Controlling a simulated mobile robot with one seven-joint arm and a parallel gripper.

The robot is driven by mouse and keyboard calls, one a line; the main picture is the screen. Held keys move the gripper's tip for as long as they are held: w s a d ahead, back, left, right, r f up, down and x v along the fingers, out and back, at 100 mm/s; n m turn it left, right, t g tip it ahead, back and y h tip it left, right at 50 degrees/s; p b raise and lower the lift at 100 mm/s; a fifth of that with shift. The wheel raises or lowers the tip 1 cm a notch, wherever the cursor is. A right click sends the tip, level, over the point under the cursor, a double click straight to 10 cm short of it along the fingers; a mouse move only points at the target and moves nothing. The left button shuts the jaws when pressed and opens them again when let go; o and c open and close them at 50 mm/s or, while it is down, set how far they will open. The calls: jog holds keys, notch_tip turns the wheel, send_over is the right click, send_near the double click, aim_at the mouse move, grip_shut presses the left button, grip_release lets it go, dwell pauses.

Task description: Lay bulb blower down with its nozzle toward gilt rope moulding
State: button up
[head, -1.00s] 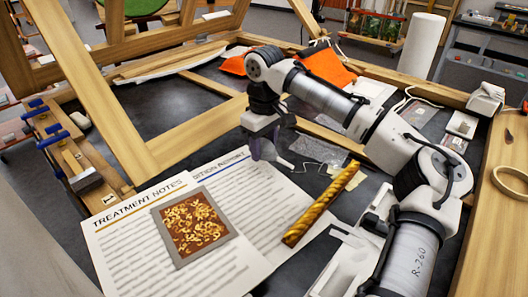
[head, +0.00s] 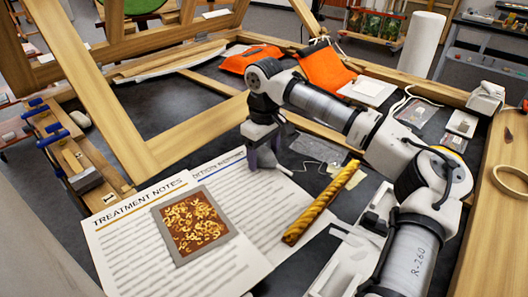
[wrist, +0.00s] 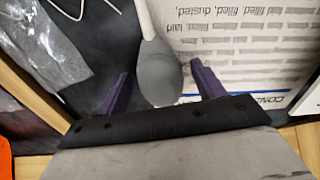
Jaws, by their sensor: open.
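The bulb blower, with a grey bulb and pale nozzle, shows in the wrist view (wrist: 160,78) between my fingers, with its nozzle toward the top of the picture. In the head view the blower (head: 268,159) is partly hidden by my gripper (head: 263,158). My gripper also shows in the wrist view (wrist: 163,84), its two purple fingers apart on either side of the bulb, with a gap at the left finger. The gilt rope moulding (head: 322,203) lies on the table, right of and nearer than the gripper.
Printed treatment notes (head: 130,225) lie left of the moulding, with a framed gilt fragment (head: 194,225) on them. A wooden frame (head: 205,128) stands behind. A white tray (head: 350,255) lies to the right.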

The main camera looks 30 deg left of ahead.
jog(key=shift+r, duration=0.1)
notch_tip(320, 180, up, 12)
dwell(0.4)
